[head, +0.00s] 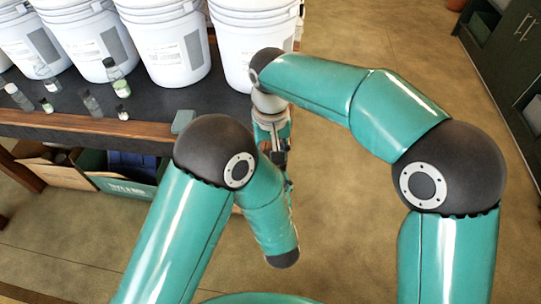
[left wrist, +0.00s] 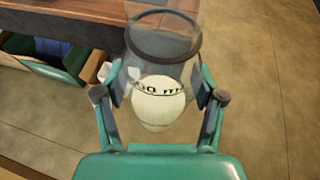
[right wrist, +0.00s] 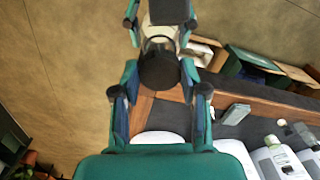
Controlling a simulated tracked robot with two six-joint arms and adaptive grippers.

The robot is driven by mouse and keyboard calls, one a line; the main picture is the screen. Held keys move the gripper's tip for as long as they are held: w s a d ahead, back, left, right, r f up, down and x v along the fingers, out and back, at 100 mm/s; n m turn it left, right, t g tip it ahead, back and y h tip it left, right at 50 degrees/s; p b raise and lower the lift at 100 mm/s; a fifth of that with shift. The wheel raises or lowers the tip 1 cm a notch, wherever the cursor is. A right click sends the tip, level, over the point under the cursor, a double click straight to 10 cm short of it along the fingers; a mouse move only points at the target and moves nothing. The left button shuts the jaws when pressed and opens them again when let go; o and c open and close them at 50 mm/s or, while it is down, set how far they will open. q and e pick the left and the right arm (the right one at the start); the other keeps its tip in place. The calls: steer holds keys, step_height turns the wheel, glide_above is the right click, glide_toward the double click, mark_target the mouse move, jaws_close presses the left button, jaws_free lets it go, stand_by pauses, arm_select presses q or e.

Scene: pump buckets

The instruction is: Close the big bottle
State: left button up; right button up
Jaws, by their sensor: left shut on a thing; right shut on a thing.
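A clear bottle (left wrist: 158,100) with a pale, lettered round area and a dark ring near its far end is between the fingers of my left gripper (left wrist: 162,92), shut on it. In the right wrist view, my right gripper (right wrist: 160,98) is shut on a round black cap (right wrist: 160,72). The bottle (right wrist: 166,31) and part of my left gripper (right wrist: 161,18) show just beyond the cap. I cannot tell whether cap and bottle touch. In the head view, my arms mostly hide both grippers, off the table's right end.
White buckets (head: 168,50) stand along the back of the dark table (head: 150,97). Several small bottles (head: 120,86) and a grey block (head: 183,121) are on it. Crates (head: 120,178) sit under its front edge.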

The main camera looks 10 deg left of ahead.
steer(key=shift+f, duration=0.15)
steer(key=shift+f, duration=0.8)
steer(key=shift+f, duration=0.5)
